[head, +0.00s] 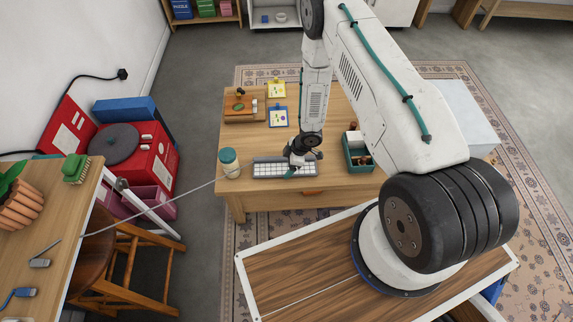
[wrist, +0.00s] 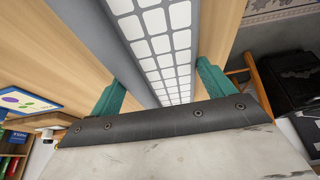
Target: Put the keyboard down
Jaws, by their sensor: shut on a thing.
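The keyboard (head: 270,169) is grey with white keys. In the head view it is at the near edge of the wooden table (head: 318,182), long side running left to right. My gripper (head: 298,171) is at the keyboard's right part, pointing down. In the wrist view the keyboard (wrist: 160,45) runs away between my two teal fingers (wrist: 155,92), which are shut on its long sides. I cannot tell whether the keyboard touches the tabletop or is slightly above it.
A jar with a teal lid (head: 229,163) stands just left of the keyboard. A green box (head: 357,155) with items stands to the right. The table's middle is bare.

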